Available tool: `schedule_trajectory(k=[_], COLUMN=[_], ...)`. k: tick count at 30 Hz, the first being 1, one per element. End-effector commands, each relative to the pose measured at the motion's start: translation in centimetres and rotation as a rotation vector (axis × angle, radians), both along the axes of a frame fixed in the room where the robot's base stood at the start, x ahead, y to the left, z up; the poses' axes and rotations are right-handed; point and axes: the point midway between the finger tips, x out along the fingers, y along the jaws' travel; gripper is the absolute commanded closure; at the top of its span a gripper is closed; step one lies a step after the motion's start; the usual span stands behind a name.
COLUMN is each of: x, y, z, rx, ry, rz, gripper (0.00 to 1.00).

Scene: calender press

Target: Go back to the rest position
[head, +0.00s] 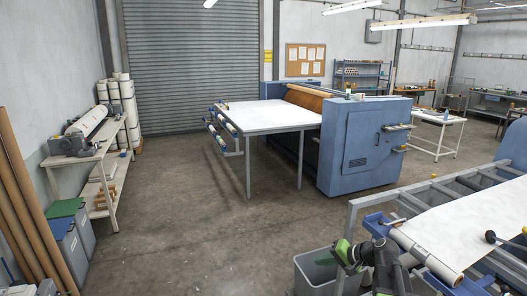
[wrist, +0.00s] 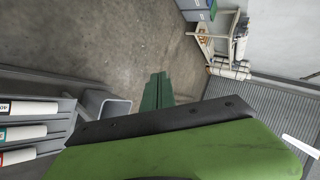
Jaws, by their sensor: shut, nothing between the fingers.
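My gripper (head: 325,261) shows at the bottom of the head view, right of centre, at the end of my folded arm. It is above a grey bin and left of the blue-framed roll stand. In the wrist view my gripper's dark green fingers (wrist: 157,90) are together, with nothing held between them. They point out over bare concrete floor. A green and black part of my gripper fills the lower part of that view.
The grey bin (head: 312,272) stands close below my gripper. The roll stand (head: 352,215) with a white sheet is on the right. The blue calender press (head: 365,150) and its table stand further back. Open floor (head: 200,215) lies to the left, before a shelf bench (head: 72,160).

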Motion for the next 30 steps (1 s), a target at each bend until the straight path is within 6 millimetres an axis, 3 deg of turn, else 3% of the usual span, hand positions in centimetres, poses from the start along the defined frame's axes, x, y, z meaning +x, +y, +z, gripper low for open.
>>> schedule_trajectory(k=[1,3,6,8,10,12,15,18,30], x=[-1.2,-3.0,-6.1,-8.4,-10.9,-12.5,-14.1,-14.8,-15.1], y=[3.9,7.9,12.1,13.6,13.2,10.7,7.7,5.9,5.6], z=[-3.0,-5.7,-9.6,-11.9,-13.6,-14.1,-14.4,-14.5,-14.5], rx=[-0.055,-0.144,-0.291,-0.401,-0.541,-0.651,-0.761,-0.822,-0.828], ry=[0.031,0.074,0.137,0.181,0.24,0.3,0.368,0.414,0.432], rz=[0.077,0.172,0.302,0.374,0.431,0.44,0.439,0.438,0.441], gripper=[1.0,1.0,1.0,1.0,1.0,1.0,1.0,1.0,1.0])
